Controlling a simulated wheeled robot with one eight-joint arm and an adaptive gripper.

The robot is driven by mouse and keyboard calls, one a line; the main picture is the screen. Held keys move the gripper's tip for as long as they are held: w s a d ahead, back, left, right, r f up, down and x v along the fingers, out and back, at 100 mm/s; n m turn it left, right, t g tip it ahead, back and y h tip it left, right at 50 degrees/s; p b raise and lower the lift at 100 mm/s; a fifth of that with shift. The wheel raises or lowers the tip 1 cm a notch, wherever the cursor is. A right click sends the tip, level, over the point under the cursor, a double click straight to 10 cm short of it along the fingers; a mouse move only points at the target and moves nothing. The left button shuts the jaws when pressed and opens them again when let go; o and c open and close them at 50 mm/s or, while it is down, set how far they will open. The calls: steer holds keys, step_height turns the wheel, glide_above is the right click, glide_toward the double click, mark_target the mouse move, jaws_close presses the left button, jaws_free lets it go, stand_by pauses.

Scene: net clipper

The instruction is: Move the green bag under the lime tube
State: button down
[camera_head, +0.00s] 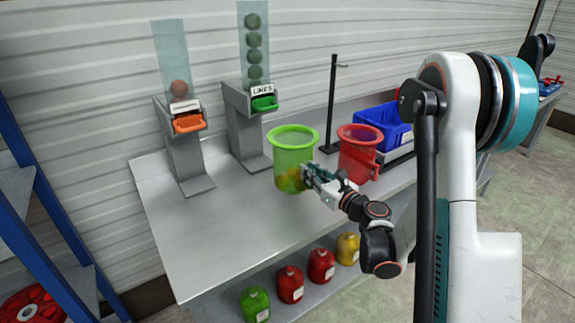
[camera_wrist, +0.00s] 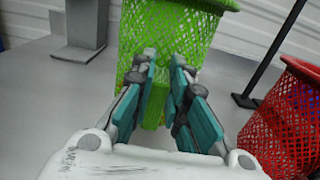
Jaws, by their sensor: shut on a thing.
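The green bag (camera_head: 293,150) is an upright mesh bucket with a wide rim, in front and to the right of the lime tube. My gripper (camera_head: 308,175) is at its right side. In the wrist view my gripper (camera_wrist: 163,78) is shut on the green handle (camera_wrist: 154,112) of the bag (camera_wrist: 165,25). I cannot tell whether the bag touches the table. The lime tube (camera_head: 254,45) is clear, holds several green limes, and stands on a grey stand labelled LIMES with a green lever (camera_head: 264,104).
A second tube (camera_head: 173,62) with a brown ball and orange lever stands left. A red mesh bag (camera_head: 358,155) is close on the right, near a black post (camera_head: 332,105) and blue bin (camera_head: 385,122). The table's (camera_head: 205,235) front left is clear. Several jugs sit below.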

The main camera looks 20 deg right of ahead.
steer(key=x, duration=0.3)
steer(key=b+x, duration=0.1)
steer(key=x, duration=0.3)
steer(key=b+x, duration=0.1)
steer(key=x, duration=0.2)
steer(key=shift+w+a+f, duration=0.2)
steer(key=shift+w+f, duration=0.05)
steer(key=shift+w, duration=0.15)
steer(key=shift+f+b, duration=1.15)
steer(key=shift+f, duration=0.5)
steer(key=shift+f, duration=0.15)
steer(key=c, duration=1.6)
jaws_free()
steer(key=shift+s+d, duration=0.1)
steer(key=shift+s, duration=0.15)
steer(key=p+v, duration=0.1)
steer(key=v, duration=1)
steer(key=shift+s+d, duration=0.1)
steer(key=shift+s, duration=0.2)
